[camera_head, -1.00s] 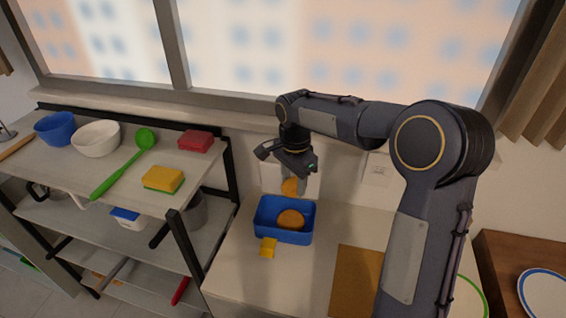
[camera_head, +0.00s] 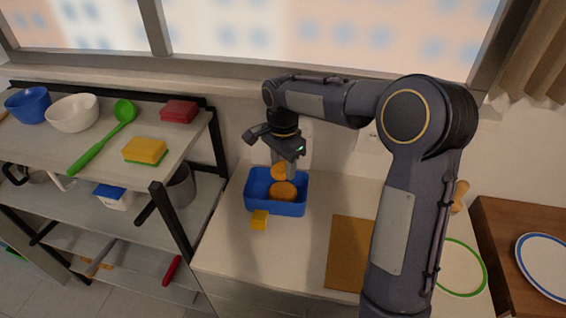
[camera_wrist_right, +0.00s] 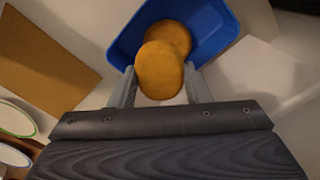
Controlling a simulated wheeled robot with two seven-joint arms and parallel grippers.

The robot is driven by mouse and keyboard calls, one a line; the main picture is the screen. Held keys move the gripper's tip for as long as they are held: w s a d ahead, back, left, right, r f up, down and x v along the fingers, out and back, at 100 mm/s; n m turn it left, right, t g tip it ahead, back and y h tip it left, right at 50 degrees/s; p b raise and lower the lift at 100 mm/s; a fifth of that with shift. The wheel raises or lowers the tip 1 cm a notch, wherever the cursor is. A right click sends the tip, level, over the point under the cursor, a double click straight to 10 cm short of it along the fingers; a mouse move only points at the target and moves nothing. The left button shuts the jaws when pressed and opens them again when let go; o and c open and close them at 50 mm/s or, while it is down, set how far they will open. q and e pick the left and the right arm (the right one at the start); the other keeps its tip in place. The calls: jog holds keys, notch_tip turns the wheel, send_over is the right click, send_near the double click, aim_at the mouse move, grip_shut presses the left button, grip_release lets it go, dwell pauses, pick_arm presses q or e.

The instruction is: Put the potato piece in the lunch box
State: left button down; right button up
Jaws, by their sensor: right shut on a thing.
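The blue lunch box (camera_head: 262,207) stands on the white counter below my right gripper; it also shows in the right wrist view (camera_wrist_right: 222,22). My right gripper (camera_head: 281,166) is shut on a round orange-brown potato piece (camera_head: 279,172). In the right wrist view the held piece (camera_wrist_right: 159,72) is between the two fingers and partly covers another similar round piece (camera_wrist_right: 172,33). That other piece (camera_head: 284,191) lies in the lunch box. The held piece is over the back part of the box, at about rim height; I cannot tell whether it touches anything. My left gripper is not in view.
A brown board (camera_head: 349,254) and a green-rimmed plate (camera_head: 460,268) lie to the right. A shelf (camera_head: 92,151) with bowls, a green ladle and sponges stands at the left. A window wall is behind.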

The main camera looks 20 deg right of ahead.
aim_at(284, 167)
jog(key=o, duration=1.1)
jog(key=shift+c, duration=0.2)
notch_tip(284, 167, up, 8)
jog(key=shift+f, duration=0.25)
jog(key=shift+r, duration=0.15)
jog(key=shift+s, duration=0.15)
jog(key=s+r+n+t+y, duration=0.2)
jog(key=s+n, duration=0.4)
jog(key=s, duration=0.7)
jog(key=s+a+f+n+t+y, duration=0.1)
jog(key=s+a+f+n, duration=0.1)
jog(key=s, duration=0.5)
jog(key=s+a+f+n+t, duration=0.1)
jog(key=s+f+n+t, duration=0.1)
jog(key=s+f+n, duration=0.2)
jog(key=s+n, duration=0.1)
jog(key=s, duration=0.1)
jog(key=shift+s+a+f+t+y, duration=0.15)
jog(key=shift+s+a+t+y, duration=0.15)
jog(key=shift+s+a+y, duration=0.1)
